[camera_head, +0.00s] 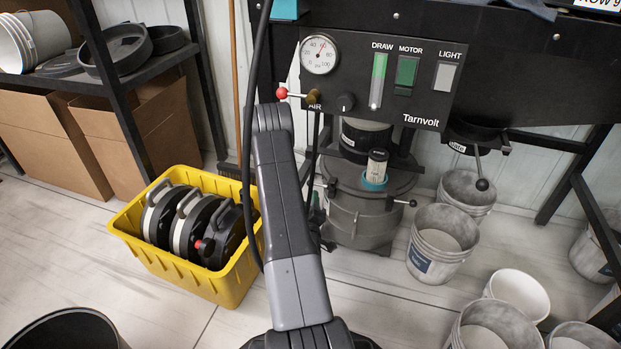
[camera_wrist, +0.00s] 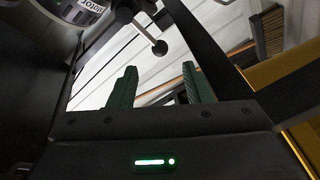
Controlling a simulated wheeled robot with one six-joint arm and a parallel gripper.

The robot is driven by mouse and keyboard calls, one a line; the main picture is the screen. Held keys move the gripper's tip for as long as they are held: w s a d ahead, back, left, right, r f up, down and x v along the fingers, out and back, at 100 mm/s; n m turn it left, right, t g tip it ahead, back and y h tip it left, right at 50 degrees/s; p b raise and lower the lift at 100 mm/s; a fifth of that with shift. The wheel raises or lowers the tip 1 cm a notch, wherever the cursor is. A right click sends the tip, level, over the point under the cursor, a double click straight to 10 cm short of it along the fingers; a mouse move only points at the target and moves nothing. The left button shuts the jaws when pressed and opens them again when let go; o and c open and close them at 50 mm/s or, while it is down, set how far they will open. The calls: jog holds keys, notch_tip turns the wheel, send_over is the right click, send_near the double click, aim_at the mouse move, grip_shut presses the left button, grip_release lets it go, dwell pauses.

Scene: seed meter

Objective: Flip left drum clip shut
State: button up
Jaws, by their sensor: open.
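The grey drum (camera_head: 365,222) stands under the Tarnvolt panel. A clip lever with a dark ball end (camera_head: 411,203) sticks out from its right side. The drum's left side is mostly hidden behind my arm in the head view.
A yellow crate (camera_head: 190,279) holding several round discs stands left of my arm. Pale buckets (camera_head: 440,243) stand right of the drum. A red-knobbed air lever (camera_head: 283,93) juts from the panel. A broom (camera_wrist: 268,30) shows in the wrist view.

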aim_at(320, 185)
jog(key=w, duration=1.1)
jog(key=shift+w, duration=0.25)
jog(key=shift+d, duration=0.1)
jog(key=shift+c, duration=0.5)
grip_shut()
